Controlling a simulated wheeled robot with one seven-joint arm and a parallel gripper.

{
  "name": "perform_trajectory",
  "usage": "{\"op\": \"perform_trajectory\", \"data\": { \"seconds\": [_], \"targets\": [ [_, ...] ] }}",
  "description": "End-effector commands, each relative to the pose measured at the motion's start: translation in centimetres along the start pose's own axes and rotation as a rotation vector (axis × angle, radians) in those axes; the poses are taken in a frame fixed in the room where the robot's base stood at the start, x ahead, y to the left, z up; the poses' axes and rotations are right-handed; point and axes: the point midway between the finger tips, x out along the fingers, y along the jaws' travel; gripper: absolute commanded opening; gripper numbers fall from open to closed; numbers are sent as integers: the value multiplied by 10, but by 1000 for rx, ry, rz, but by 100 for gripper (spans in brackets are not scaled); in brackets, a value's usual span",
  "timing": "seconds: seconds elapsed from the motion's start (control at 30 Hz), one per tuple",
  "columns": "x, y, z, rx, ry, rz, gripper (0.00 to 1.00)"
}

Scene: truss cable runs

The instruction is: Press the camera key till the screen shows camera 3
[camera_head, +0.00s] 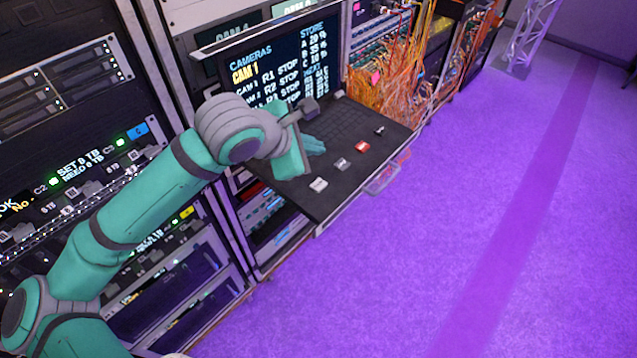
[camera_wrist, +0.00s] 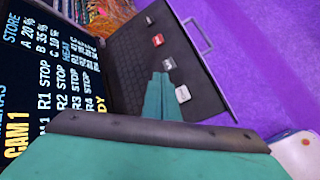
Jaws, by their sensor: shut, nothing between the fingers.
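The screen (camera_head: 280,75) stands on the pull-out console and reads CAMERAS with "CAM 1" in yellow; "CAM 1" also shows in the wrist view (camera_wrist: 17,135). On the console tray (camera_head: 335,192) are a white key (camera_head: 318,184), a grey key (camera_head: 341,163), a red key (camera_head: 362,147) and a small switch (camera_head: 379,130). Their labels are too small to read, so I cannot tell which is the camera key. My gripper (camera_head: 318,147) is shut and empty, over the tray near the grey and white keys. In the wrist view its teal fingers (camera_wrist: 161,78) overlap the tray between these two keys; contact cannot be told.
A dark keyboard (camera_head: 345,125) lies between the screen and the keys. A metal handle (camera_head: 382,178) sticks out from the tray's front edge. Orange cables (camera_head: 400,60) hang from the rack to the right. The purple floor (camera_head: 480,230) before the tray is clear.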

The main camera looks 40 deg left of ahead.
Motion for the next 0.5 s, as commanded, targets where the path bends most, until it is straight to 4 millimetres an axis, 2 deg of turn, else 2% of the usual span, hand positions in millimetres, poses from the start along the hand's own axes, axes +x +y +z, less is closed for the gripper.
{"op": "perform_trajectory", "data": {
  "seconds": [0.27,0.5],
  "targets": [
    [6,-4,-4,-2,-2,0,0],
    [26,-19,-18,-4,-2,-3,0]
  ]
}}
